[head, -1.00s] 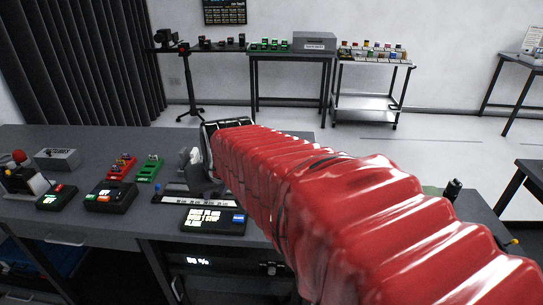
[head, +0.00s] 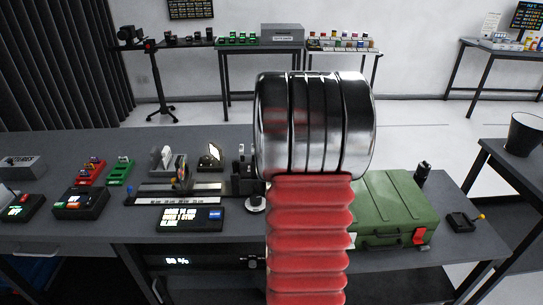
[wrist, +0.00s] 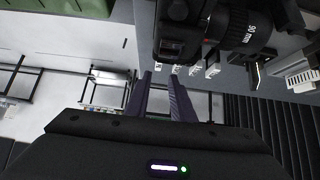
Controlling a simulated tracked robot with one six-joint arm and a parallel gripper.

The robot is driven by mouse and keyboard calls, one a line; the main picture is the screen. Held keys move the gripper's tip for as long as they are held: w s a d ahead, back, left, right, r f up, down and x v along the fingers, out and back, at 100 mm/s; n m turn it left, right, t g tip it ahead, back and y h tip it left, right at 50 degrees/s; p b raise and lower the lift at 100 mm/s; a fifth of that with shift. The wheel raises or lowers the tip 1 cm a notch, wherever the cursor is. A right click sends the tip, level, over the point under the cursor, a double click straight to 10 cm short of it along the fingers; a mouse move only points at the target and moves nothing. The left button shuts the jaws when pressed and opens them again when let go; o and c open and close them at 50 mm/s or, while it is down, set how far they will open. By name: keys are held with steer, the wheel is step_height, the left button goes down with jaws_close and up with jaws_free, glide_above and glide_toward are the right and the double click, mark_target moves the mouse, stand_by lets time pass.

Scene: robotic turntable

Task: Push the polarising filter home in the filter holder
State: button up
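In the wrist view, the two dark fingers of my gripper (wrist: 160,76) stand apart with only floor and background showing between them. A black camera with a lens marked 90 mm (wrist: 240,28) is just above the fingertips in that picture. A thin dark frame, which may be the filter holder (wrist: 258,72), shows right of the lens; I cannot make out the polarising filter. In the head view, a dark framed piece with a bright face (head: 210,155) stands on the bench left of my arm, and I cannot tell what it is. My gripper is hidden in the head view.
A green case (head: 395,205) sits on the bench right of my red-sleeved arm. A small display box (head: 190,219) stands at the front edge. Red and green racks (head: 118,172) are at the left. A bin (head: 524,134) stands on the right table.

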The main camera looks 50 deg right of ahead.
steer(key=shift+s+d+f, duration=0.1)
steer(key=shift+d, duration=0.2)
steer(key=shift+x, duration=4.25)
steer(key=shift+d, duration=0.1)
steer(key=shift+x, duration=2.6)
steer(key=shift+c, duration=0.2)
jaws_close()
